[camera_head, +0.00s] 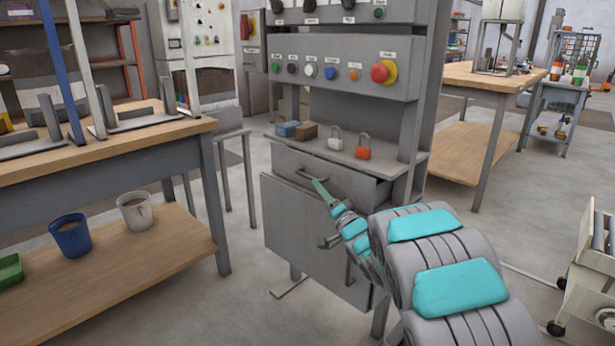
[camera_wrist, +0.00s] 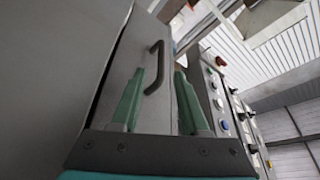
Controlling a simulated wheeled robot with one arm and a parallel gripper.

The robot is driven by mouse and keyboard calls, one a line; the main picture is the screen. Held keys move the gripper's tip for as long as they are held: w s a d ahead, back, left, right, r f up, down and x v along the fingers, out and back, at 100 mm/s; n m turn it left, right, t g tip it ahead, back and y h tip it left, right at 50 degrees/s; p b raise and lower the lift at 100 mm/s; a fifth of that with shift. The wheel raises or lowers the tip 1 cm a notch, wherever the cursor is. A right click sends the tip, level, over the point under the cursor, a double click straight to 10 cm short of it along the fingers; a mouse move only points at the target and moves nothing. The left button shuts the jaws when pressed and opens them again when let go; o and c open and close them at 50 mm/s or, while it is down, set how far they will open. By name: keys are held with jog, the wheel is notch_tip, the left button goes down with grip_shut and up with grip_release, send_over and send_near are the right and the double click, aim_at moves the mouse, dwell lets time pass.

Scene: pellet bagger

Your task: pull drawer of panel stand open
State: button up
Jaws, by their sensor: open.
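The panel stand (camera_head: 345,65) is a grey cabinet with buttons above a small shelf. Its grey drawer (camera_head: 359,187) lies just under the shelf and has a dark bar handle (camera_head: 337,178). I cannot tell whether the drawer front is flush or slightly out. My gripper (camera_head: 318,184) is at the drawer front by the handle. In the wrist view my gripper (camera_wrist: 160,73) is open, with one green finger on each side of the dark handle (camera_wrist: 155,68). The fingers look apart from the handle; contact cannot be made out.
Below the drawer is a grey door (camera_head: 305,230) with its own handle. Padlocks (camera_head: 363,147) and small boxes (camera_head: 287,129) sit on the shelf. A wooden workbench (camera_head: 110,146) stands left, with buckets (camera_head: 70,236) on its lower board. A cart (camera_head: 592,275) is at right.

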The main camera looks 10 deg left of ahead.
aim_at(310, 178)
jog(key=shift+x, duration=3.45)
jog(key=shift+c, duration=0.4)
grip_shut()
